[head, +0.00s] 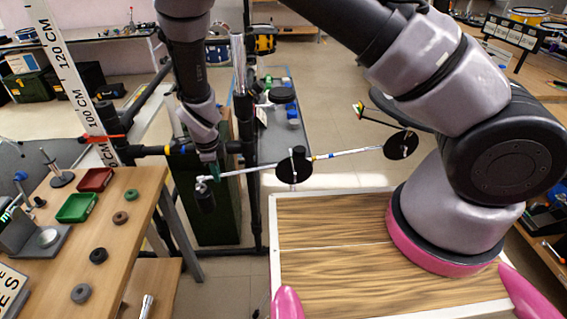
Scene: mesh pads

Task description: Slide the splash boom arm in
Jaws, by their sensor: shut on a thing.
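A thin chrome boom arm (345,153) runs nearly level across the middle of the head view. Its left end has a small chrome fitting with a black cylinder (205,199) hanging below it. Black round pieces sit along the rod (293,168) and at its right end (401,145). A blue and an orange band mark the rod between them. My gripper (211,172) points down at the left part of the rod and is shut on it. Its fingertips are small and partly hidden. A black rack clamp (234,147) is just behind the gripper; whether the rod touches it I cannot tell.
Black rack pipes and a vertical chrome tube (239,65) stand close around my gripper. A wooden table (133,235) with green (78,208) and red (94,180) trays is at left. A striped wood top (330,255) lies in front. A white measuring pole (75,85) stands at left.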

